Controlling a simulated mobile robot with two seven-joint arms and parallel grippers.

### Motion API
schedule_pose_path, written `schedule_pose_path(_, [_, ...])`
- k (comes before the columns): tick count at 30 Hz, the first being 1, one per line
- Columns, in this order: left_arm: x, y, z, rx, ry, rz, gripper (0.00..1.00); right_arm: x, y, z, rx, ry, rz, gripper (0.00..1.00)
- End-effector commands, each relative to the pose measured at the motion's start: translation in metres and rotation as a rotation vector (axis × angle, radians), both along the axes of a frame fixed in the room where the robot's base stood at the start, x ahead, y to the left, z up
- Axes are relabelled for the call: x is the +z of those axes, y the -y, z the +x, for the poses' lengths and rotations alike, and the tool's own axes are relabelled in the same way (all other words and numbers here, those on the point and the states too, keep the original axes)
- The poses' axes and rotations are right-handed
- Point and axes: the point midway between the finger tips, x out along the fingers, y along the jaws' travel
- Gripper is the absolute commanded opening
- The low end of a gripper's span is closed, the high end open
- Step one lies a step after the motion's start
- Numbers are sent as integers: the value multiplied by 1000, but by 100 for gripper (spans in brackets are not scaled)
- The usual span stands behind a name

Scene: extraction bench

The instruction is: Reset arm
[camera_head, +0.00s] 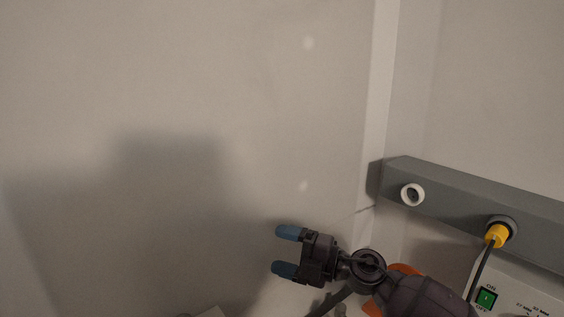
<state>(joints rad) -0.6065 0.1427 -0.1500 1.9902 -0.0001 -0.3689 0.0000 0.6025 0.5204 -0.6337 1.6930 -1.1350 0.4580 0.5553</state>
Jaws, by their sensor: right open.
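My right gripper (287,251) shows low and right of the middle in the head view. Its arm comes in from the lower right. Its two blue fingertips point left and stand apart, with nothing between them. It appears in front of the plain pale wall. My left gripper is not in the view.
A grey rail (455,198) runs along the right wall, with a white round socket (413,194) and a yellow plug (497,236) on a dark cable. Below it is a pale device with a green switch (486,298). An orange thing (405,269) is partly hidden behind my arm.

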Motion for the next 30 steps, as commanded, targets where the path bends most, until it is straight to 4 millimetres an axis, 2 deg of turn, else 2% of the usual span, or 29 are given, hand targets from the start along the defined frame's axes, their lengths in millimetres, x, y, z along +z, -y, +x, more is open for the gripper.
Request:
schedule_pose_path(4, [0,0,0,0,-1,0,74,6,29,4,-207,-83,255,78])
schedule_pose_path(7, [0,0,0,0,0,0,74,-6,59,7,-370,-183,386,78])
schedule_pose_path(11, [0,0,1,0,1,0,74,-41,102,2,-578,-357,508,78])
schedule_pose_path(14, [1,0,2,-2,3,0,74,-75,132,-10,-715,-507,571,78])
schedule_pose_path(20, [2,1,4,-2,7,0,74,-149,182,-55,-924,-808,670,78])
schedule_pose_path(24, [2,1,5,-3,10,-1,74,-196,211,-99,-1030,-998,750,78])
schedule_pose_path(30, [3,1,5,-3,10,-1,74,-250,247,-172,-1170,-1162,841,78])
